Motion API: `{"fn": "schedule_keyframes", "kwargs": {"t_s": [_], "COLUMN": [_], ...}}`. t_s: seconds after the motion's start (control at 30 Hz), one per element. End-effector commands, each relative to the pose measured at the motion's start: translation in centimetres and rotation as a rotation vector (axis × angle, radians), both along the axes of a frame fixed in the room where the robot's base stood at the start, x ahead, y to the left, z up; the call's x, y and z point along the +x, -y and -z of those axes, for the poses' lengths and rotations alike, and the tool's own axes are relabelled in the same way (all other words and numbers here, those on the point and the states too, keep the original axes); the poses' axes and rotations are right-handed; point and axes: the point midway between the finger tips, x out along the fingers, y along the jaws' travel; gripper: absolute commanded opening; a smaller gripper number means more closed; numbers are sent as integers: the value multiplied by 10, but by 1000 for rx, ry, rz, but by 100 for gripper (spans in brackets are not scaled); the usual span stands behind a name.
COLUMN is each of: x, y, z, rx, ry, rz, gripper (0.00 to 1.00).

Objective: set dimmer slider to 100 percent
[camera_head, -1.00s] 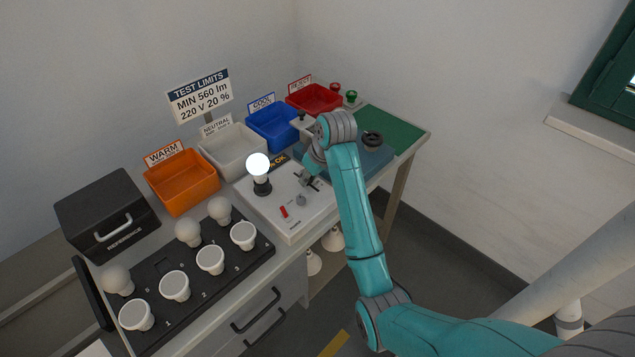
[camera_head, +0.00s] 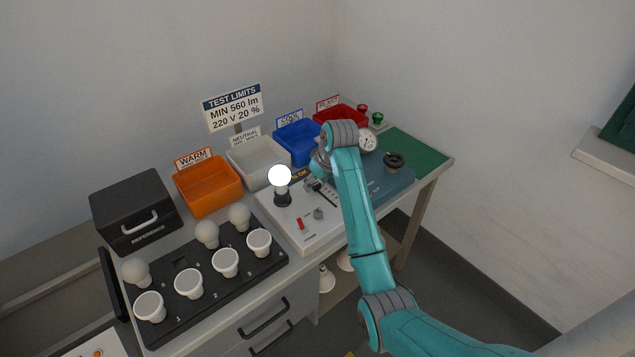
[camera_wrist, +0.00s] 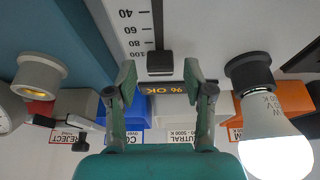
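The dimmer slider has a black knob (camera_wrist: 160,63) on a vertical slot in the white panel. In the wrist view the knob covers the slot's end beside the printed 100, with 80, 60 and 40 further along. My gripper (camera_wrist: 158,77) is open, its two green fingers apart on either side of the knob's line. I see no contact with the knob; the height gap is unclear. In the head view the knob end of the slider (camera_head: 313,185) is close to my gripper, which is partly hidden by the wrist. The panel's bulb (camera_head: 280,176) glows bright white.
A red switch (camera_head: 300,224) and a small grey knob (camera_head: 319,213) sit on the panel (camera_head: 318,238). Orange (camera_head: 210,198), grey (camera_head: 250,170) and blue (camera_head: 298,150) bins stand behind. A black bulb rack (camera_head: 215,285) lies left. A display reading "% OK" (camera_wrist: 188,90) borders the slider.

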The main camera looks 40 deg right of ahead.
Motion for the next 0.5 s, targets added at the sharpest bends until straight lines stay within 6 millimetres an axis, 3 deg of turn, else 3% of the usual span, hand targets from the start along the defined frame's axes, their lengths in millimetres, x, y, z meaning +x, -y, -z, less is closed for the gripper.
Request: {"fn": "schedule_keyframes", "kwargs": {"t_s": [0.27,0.5], "x": [-2,-13], "y": [0,1], "z": [-3,-32], "rx": [1,0], "ry": [-1,1], "rz": [0,0], "gripper": [52,52]}}
